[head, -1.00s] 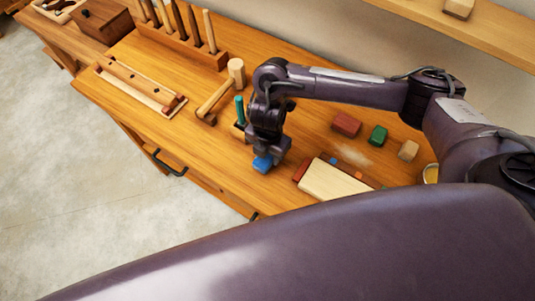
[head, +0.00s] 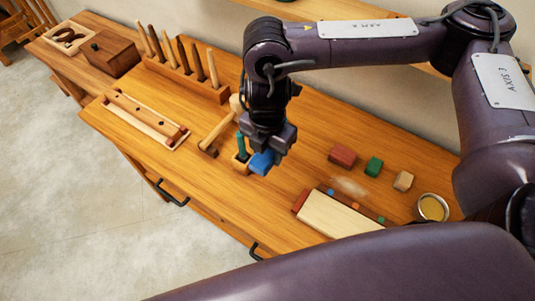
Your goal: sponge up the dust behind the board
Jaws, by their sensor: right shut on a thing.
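My right gripper (head: 268,146) is shut on a blue sponge (head: 262,162) and holds it over the bench, left of the board; it looks lifted off the wood. The pale board (head: 335,216) lies near the bench's front edge, with a dark red end at its left. A pale patch of dust (head: 349,187) lies on the bench just behind the board, to the right of the sponge. My left gripper is not in view.
Behind the dust lie a red block (head: 342,156), a green block (head: 373,167) and a tan block (head: 403,181). A round tin (head: 432,207) stands at right. A mallet (head: 217,132), a teal-handled tool (head: 241,146) and a tool rack (head: 190,78) stand left and behind.

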